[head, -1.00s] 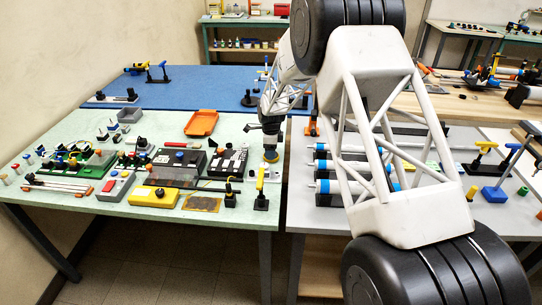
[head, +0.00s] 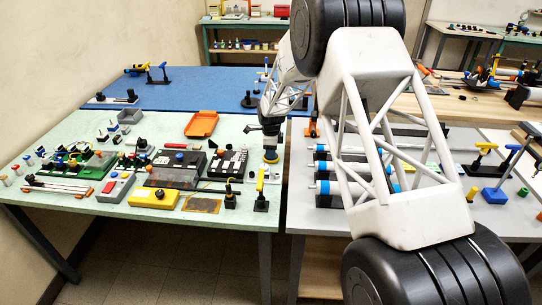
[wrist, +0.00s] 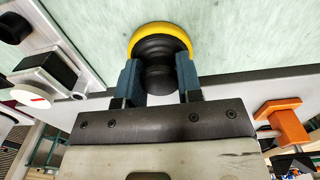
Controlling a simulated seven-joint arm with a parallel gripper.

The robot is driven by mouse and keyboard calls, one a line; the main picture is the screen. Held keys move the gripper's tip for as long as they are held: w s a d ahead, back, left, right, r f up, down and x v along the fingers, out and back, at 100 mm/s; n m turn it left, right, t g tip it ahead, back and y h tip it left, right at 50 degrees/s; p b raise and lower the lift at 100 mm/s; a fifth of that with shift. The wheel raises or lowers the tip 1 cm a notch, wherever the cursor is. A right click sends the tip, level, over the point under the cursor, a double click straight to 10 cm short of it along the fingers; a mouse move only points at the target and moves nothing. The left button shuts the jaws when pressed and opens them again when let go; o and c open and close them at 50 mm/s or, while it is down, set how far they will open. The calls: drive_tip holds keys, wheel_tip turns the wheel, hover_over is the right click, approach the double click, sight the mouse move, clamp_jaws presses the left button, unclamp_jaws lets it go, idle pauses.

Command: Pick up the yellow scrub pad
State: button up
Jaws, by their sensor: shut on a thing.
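The yellow scrub pad (wrist: 178,32) is a round yellow disc under a black ribbed knob. In the wrist view my gripper (wrist: 158,82) has its two blue-grey fingers on either side of the black knob, shut on it. I cannot tell whether the pad touches the table top.
A black device with white parts (head: 229,163) lies left of the gripper on the green table (head: 100,226). An orange tray (head: 201,124) lies behind it. Yellow-handled tools (head: 261,190) stand at the front right. An orange part (wrist: 283,120) shows right in the wrist view.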

drive_tip(key=shift+r, duration=0.1)
drive_tip(key=shift+r, duration=4.9)
drive_tip(key=s+a+n, duration=0.1)
drive_tip(key=s+a, duration=0.3)
drive_tip(key=a, duration=0.1)
drive_tip(key=s+a+f+n, duration=0.1)
drive_tip(key=s+a+n, duration=0.1)
drive_tip(key=s+a, duration=0.2)
drive_tip(key=s+a+n, duration=0.1)
drive_tip(key=s+a, duration=0.4)
drive_tip(key=a, duration=0.1)
drive_tip(key=shift+s+a+f+n, duration=0.1)
drive_tip(key=shift+a+f+n, duration=0.2)
drive_tip(key=shift+f, duration=0.1)
drive_tip(key=s+a+f+n, duration=0.1)
drive_tip(key=s+a+n, duration=0.1)
drive_tip(key=s+a, duration=0.3)
drive_tip(key=s+a+n, duration=0.2)
drive_tip(key=s+a, duration=0.3)
drive_tip(key=s, duration=0.4)
drive_tip(key=shift+s+f, duration=0.2)
drive_tip(key=shift+f, duration=0.2)
drive_tip(key=shift+f, duration=0.1)
drive_tip(key=shift+f, duration=2.25)
drive_tip(key=shift+f, duration=0.65)
